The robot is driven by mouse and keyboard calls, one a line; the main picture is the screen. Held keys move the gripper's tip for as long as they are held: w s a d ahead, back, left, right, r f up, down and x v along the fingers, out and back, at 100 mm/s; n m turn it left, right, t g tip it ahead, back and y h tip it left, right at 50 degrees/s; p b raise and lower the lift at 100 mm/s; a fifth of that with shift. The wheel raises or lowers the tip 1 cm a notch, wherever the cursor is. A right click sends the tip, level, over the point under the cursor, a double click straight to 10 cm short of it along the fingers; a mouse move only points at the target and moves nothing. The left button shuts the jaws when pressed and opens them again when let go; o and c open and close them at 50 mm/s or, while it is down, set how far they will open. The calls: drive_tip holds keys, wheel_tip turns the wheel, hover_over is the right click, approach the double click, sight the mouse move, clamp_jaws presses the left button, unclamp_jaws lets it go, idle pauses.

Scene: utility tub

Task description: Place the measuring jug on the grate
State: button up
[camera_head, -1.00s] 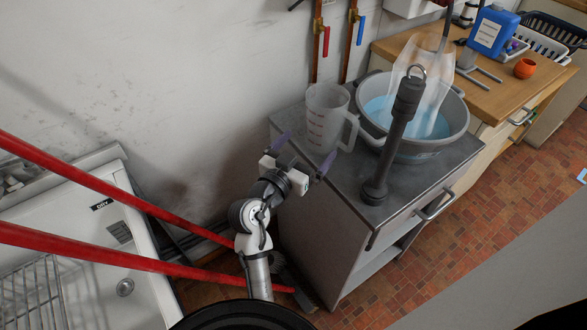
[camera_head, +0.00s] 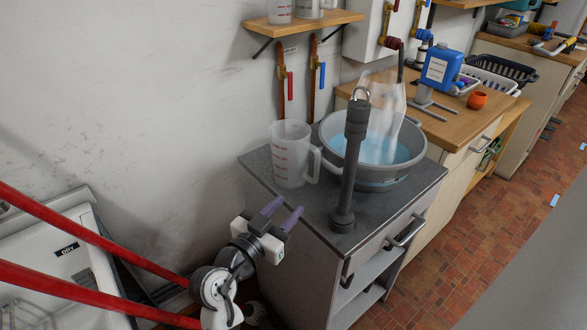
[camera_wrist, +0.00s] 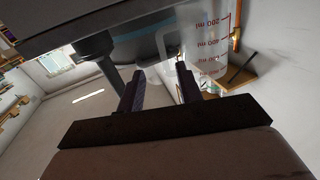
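The measuring jug (camera_head: 290,160) is translucent with red markings and a handle on its right. It stands upright on the grey metal cabinet top; its marked side also shows at the upper right of the wrist view (camera_wrist: 208,50). My gripper (camera_head: 289,206) is open and empty, in front of the cabinet's left edge and below the jug in the head view. Its two purple fingers are apart in the wrist view (camera_wrist: 160,72), with the jug beyond and to the right. The grate (camera_head: 14,315) shows only partly, as thin wires in the white tub at the lower left.
A grey basin (camera_head: 376,184) of blue water with a clear bag stands right of the jug. A dark post (camera_head: 347,170) with a ring stands in front of it. Two red bars (camera_head: 90,295) cross above the white tub (camera_head: 75,265). A wooden shelf (camera_head: 305,22) hangs above.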

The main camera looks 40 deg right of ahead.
sight(314, 177)
drive_tip(key=p+x, duration=0.2)
drive_tip(key=x, duration=0.6)
drive_tip(key=shift+w, duration=0.15)
drive_tip(key=p+x, duration=0.2)
drive_tip(key=x, duration=0.1)
drive_tip(key=p+x, duration=0.1)
drive_tip(key=x, duration=0.1)
drive_tip(key=shift+r, duration=0.25)
drive_tip(key=shift+w+d+f, duration=0.1)
drive_tip(key=shift+d+f, duration=0.05)
clamp_jaws()
